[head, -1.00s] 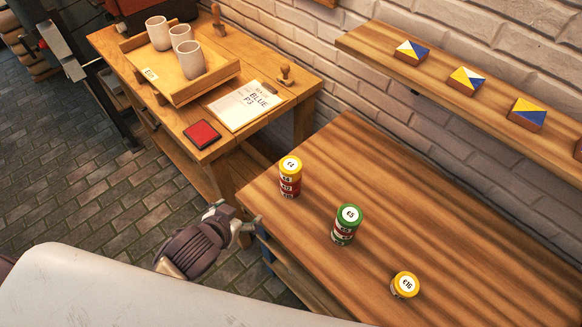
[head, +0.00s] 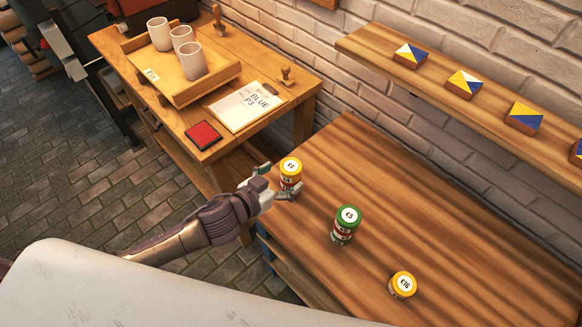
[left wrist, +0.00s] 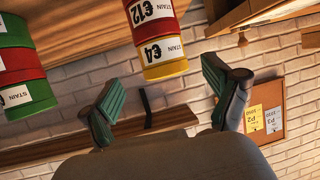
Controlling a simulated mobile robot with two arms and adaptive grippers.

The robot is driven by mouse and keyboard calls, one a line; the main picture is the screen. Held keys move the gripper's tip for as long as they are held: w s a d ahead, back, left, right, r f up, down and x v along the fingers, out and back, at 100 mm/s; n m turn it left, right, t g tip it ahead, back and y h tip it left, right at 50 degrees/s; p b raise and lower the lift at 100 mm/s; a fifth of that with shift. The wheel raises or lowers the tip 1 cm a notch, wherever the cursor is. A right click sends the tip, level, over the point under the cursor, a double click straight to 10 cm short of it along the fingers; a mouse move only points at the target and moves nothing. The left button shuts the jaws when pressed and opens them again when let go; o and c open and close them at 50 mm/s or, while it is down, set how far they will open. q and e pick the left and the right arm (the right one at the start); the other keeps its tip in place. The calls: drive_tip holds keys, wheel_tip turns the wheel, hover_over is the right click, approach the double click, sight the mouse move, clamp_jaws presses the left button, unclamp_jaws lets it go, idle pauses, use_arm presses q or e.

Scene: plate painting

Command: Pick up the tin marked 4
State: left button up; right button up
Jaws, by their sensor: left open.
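The yellow tin (head: 290,167) is the top one of a stack near the far left corner of the table. Its side label reads 4 in the left wrist view (left wrist: 164,58), which shows the stack upside down. A red tin marked 12 (left wrist: 153,14) is under it. My left gripper (head: 276,182) is open at the stack, with one finger on its far left side and one on its near side. In the left wrist view the tin shows between the two fingers; contact cannot be told. My right gripper is not in view.
A green-topped stack marked 5 (head: 347,216) stands to the right, and a yellow tin marked 16 (head: 403,284) stands nearer. A side table (head: 262,82) with cups and a clipboard is behind left. A shelf (head: 480,103) runs along the brick wall.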

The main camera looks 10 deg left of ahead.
sight(292, 169)
use_arm(q)
drive_tip(key=x, duration=0.2)
drive_tip(key=p+x, duration=0.1)
drive_tip(key=x, duration=0.2)
drive_tip(key=shift+w+a, duration=0.1)
drive_tip(key=shift+a, duration=0.1)
drive_tip(key=shift+w+d+f, duration=0.1)
drive_tip(key=shift+w+f, duration=0.05)
drive_tip(key=shift+c, duration=0.8)
drive_tip(key=c, duration=1.1)
drive_tip(key=shift+c, duration=0.4)
